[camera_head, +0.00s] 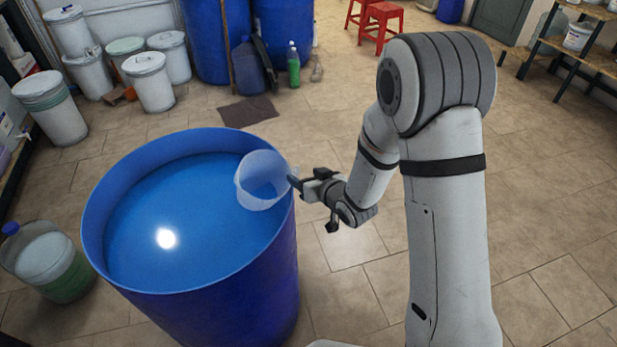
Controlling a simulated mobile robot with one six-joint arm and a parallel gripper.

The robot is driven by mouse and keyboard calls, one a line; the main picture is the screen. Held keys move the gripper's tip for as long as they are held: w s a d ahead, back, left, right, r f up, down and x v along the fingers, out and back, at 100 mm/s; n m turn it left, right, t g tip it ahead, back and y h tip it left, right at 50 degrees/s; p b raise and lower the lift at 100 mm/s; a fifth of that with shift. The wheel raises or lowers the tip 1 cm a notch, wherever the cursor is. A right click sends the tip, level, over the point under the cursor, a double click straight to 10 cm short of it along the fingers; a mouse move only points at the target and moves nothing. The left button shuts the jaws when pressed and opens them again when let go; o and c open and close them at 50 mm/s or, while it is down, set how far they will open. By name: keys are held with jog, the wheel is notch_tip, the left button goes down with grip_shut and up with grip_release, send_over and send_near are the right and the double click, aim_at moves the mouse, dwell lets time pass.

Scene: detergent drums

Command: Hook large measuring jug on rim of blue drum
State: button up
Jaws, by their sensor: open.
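The blue drum (190,285) stands upright at left centre, open at the top and holding blue liquid that reaches fairly near the rim. The large measuring jug (262,180), pale and translucent, is at the drum's right rim, its body on the inner side over the liquid. It looks tilted. Whether its handle hooks over the rim is hard to tell. My gripper (297,183) is open at the jug's right side, just outside the rim, with its fingers by the handle area. The handle is mostly hidden by the fingers.
Several white buckets (150,80) and large blue drums (283,35) stand behind. A dark mat (248,110) lies on the tiled floor. The floor at right is clear up to a shelf (575,60).

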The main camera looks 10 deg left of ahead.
aim_at(295, 169)
jog(key=x, duration=0.6)
jog(key=shift+w+a+f+p, duration=0.1)
jog(key=shift+w+a+p, duration=0.15)
jog(key=shift+p, duration=0.1)
jog(key=shift+c, duration=0.3)
grip_shut()
dwell(0.4)
